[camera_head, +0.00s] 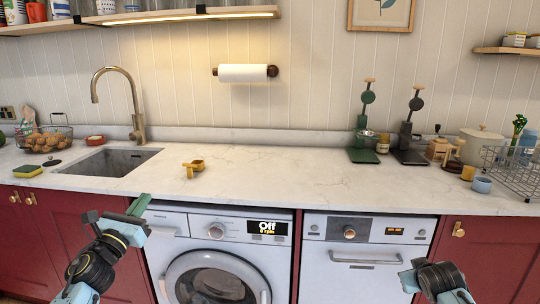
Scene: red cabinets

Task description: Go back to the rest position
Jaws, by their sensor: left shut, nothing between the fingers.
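My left gripper (137,207) is in front of the counter's front edge, at the left of the washing machine. Its fingers are shut with nothing between them, and it touches nothing that I can make out. My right gripper (410,279) is low at the right, in front of the dishwasher and the red cabinet beside it. Its fingers are not clear, so I cannot tell if it is open or shut.
The white marble counter (270,172) is mostly bare in the middle. A small yellow object (193,167) lies near the sink (110,161). Below are a washing machine (218,230) reading "Off" and a dishwasher (365,250). Green and black stands (363,155) and a wire rack (515,168) are at the right.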

